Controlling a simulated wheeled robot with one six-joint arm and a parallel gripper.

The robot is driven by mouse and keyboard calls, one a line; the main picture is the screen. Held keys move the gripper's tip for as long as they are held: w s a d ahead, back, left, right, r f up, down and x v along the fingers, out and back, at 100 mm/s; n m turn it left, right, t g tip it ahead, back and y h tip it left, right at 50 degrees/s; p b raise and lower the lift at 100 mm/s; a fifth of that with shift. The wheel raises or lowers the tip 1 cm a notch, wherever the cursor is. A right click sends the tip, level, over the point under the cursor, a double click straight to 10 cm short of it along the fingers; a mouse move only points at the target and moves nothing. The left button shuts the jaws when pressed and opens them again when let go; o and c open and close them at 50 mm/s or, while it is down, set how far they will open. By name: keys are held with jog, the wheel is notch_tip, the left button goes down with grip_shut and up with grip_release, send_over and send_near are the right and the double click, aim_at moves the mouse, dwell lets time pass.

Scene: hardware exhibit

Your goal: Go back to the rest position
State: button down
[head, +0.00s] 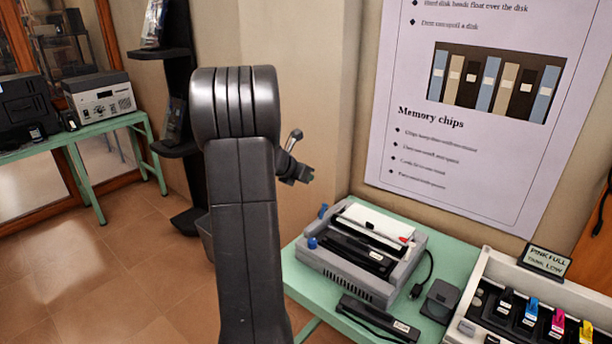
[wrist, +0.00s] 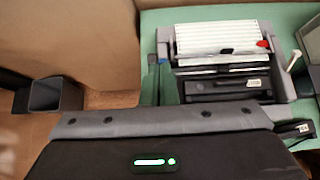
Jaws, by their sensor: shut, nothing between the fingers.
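My gripper (head: 303,176) shows small and dark in the head view, just right of my arm's upper link, in front of the beige wall. It is shut and holds nothing. It is raised and apart from the table and the printer (head: 364,249). My arm hides part of the wrist behind it. In the wrist view the printer (wrist: 222,43) lies beyond a dark body with a green light, which fills the bottom of the picture.
A green table (head: 452,257) carries the printer, a black bar-shaped device (head: 378,318) and an ink-cartridge unit (head: 545,310) at right. A poster (head: 480,130) hangs behind. A black shelf stand (head: 178,110) is left of my arm. The tiled floor at left is open.

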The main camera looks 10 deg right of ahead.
dwell(0.3)
send_near(324, 204)
jog(key=b+x, duration=0.1)
jog(key=x, duration=0.3)
jog(key=shift+d+f+b, duration=0.1)
jog(key=shift+f+b, duration=0.05)
jog(key=shift+b, duration=0.25)
jog(key=s+a+f, duration=0.1)
jog(key=s+a+f+b, duration=0.1)
jog(key=shift+a+f, duration=0.2)
jog(key=shift+f, duration=0.2)
jog(key=shift+w+f+t+h+b, duration=0.15)
jog(key=shift+t+h+b, duration=0.2)
jog(key=shift+b, duration=0.2)
jog(key=shift+a, duration=0.1)
